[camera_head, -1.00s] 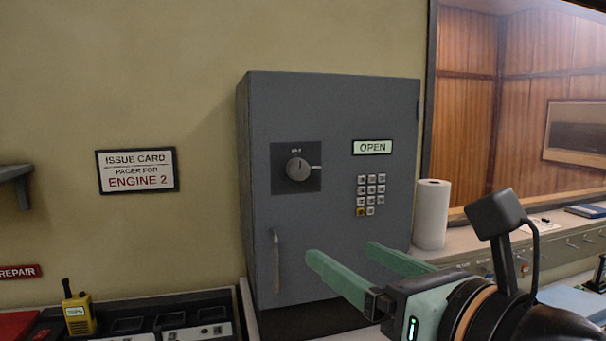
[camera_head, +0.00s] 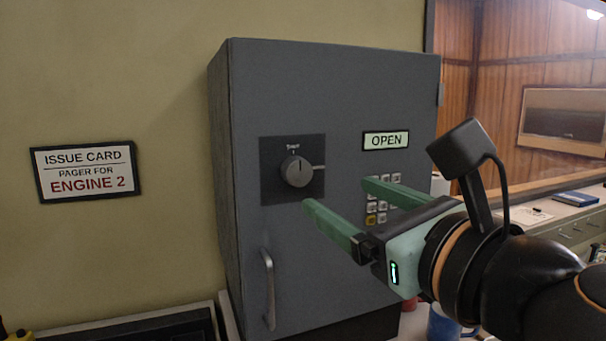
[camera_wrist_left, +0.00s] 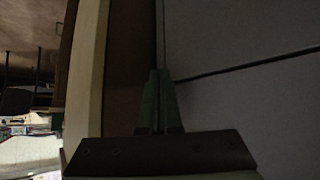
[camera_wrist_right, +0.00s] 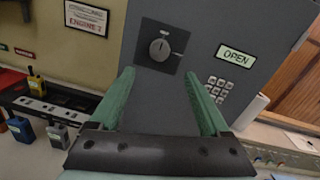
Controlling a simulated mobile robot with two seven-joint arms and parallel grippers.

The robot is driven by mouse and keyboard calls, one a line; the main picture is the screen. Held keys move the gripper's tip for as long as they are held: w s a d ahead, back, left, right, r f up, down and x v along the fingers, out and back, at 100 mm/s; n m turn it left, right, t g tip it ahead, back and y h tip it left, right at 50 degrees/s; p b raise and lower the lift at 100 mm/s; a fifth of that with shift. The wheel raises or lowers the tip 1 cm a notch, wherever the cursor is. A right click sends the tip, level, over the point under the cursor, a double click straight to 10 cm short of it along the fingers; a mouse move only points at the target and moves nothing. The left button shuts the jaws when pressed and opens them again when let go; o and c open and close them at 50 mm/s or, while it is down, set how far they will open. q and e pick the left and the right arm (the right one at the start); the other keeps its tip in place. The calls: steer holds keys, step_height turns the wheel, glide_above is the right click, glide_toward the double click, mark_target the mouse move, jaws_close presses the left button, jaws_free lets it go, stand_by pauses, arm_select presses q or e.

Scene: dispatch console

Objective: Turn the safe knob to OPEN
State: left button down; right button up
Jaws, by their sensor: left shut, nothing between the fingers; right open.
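The grey safe (camera_head: 240,110) stands against the wall with its door facing me. Its round knob (camera_head: 296,171) sits on a dark square plate, with a light mark above it and another to its right. A lit display (camera_head: 386,140) on the door reads OPEN. My right gripper (camera_head: 336,191) is open and empty, in front of the door, below and right of the knob and apart from it. The right wrist view shows the knob (camera_wrist_right: 159,49) ahead, between the two green fingers. My left gripper (camera_wrist_left: 160,75) is shut and empty in the left wrist view, beside a grey panel.
The safe has a keypad (camera_head: 376,207), partly behind my right gripper, and a vertical handle (camera_head: 268,290) low on the door. A sign (camera_head: 86,170) hangs on the wall to the left. A counter (camera_head: 575,218) runs along the right.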

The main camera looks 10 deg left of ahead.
mark_target(302, 174)
steer(key=p+x, duration=0.1)
steer(key=x, duration=0.9)
steer(key=shift+w+a+p, duration=0.25)
steer(key=shift+p, duration=0.1)
jaws_close()
